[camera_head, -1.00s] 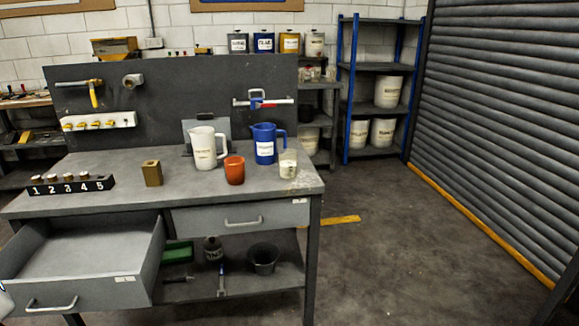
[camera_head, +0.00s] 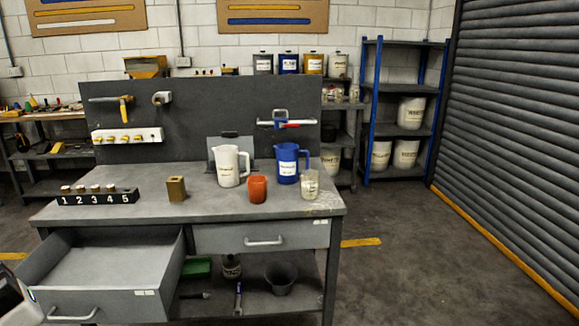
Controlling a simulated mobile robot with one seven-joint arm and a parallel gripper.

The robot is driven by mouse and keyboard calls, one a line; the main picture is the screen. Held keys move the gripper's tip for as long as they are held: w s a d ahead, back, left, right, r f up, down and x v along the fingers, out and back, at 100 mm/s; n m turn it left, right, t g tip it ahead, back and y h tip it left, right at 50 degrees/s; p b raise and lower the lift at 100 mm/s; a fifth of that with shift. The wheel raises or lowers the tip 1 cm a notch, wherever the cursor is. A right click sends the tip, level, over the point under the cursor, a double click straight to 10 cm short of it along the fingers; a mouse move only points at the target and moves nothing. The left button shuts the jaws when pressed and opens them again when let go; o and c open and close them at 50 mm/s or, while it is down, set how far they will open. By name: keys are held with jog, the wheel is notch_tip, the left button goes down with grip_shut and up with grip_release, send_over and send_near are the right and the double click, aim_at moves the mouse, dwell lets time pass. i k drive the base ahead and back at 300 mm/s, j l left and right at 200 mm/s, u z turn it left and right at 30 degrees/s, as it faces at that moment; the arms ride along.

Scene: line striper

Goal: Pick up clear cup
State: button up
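The clear cup (camera_head: 309,185) stands upright on the right end of the grey workbench top (camera_head: 140,215). It is see-through with a pale label or contents; I cannot tell which. An orange cup (camera_head: 257,190) stands to its left, and a blue pitcher (camera_head: 288,163) stands behind and slightly left of it. A white pitcher (camera_head: 228,166) stands further left. A white and dark part at the lower left edge of the picture may be part of my arm. My gripper's fingers do not show.
A drawer (camera_head: 100,285) hangs open at the bench's left front; the right drawer (camera_head: 262,238) is shut. A brass block (camera_head: 176,189) and a numbered rack (camera_head: 98,198) stand on the bench. A dark panel (camera_head: 200,120) rises behind. Free floor (camera_head: 420,260) lies to the right.

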aim_at(309, 179)
jog(key=i+l, duration=0.2)
jog(key=i, duration=0.2)
jog(key=i+l+z, duration=0.15)
jog(key=i, duration=0.25)
jog(key=i+l, duration=0.25)
jog(key=i, duration=0.2)
jog(key=z, duration=0.05)
